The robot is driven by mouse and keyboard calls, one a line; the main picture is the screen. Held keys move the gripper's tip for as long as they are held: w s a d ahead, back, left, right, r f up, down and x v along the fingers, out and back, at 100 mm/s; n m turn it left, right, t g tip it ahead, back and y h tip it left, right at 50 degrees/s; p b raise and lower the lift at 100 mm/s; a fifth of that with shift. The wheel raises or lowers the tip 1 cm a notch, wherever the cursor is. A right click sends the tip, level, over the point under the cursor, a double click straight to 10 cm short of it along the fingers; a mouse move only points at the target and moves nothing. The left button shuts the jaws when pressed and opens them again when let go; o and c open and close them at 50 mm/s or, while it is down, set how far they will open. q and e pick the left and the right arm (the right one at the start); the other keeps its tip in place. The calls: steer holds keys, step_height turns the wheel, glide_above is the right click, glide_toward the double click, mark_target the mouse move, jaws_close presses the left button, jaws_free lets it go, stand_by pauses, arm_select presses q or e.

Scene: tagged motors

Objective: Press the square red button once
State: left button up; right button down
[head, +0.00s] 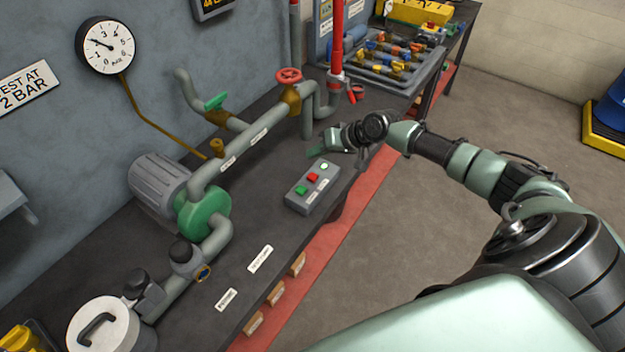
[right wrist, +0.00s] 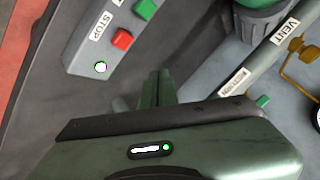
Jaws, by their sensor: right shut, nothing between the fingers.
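The square red button (head: 313,177) sits on the top face of a grey control box (head: 297,206) on the dark bench. It also shows in the right wrist view (right wrist: 122,39), beside a STOP label. A green button (head: 301,190) and a round lit white-green lamp (head: 324,166) flank it. My right gripper (head: 318,151) is beyond the lamp end of the box, apart from the red button. In the right wrist view its fingers (right wrist: 160,78) are together and empty, below and right of the red button. My left gripper is not in view.
Pipes with a red handwheel (head: 288,75) and a green-handled valve (head: 215,102) run behind the box. A green pump (head: 205,215) stands to its left. A tray of coloured valves (head: 385,62) lies at the back.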

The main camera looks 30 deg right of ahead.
steer(key=b, duration=0.4)
glide_above(316, 177)
step_height(316, 177, down, 5)
steer(key=shift+f, duration=0.6)
stand_by(1.2)
steer(key=shift+f+b, duration=0.3)
steer(key=shift+f, duration=0.1)
steer(key=shift+f+b, duration=0.35)
steer(key=shift+f, duration=0.15)
stand_by(0.6)
steer(key=shift+r, duration=0.15)
steer(key=shift+a+r+p, duration=0.1)
steer(key=shift+r+p, duration=0.7)
steer(key=shift+p, duration=0.05)
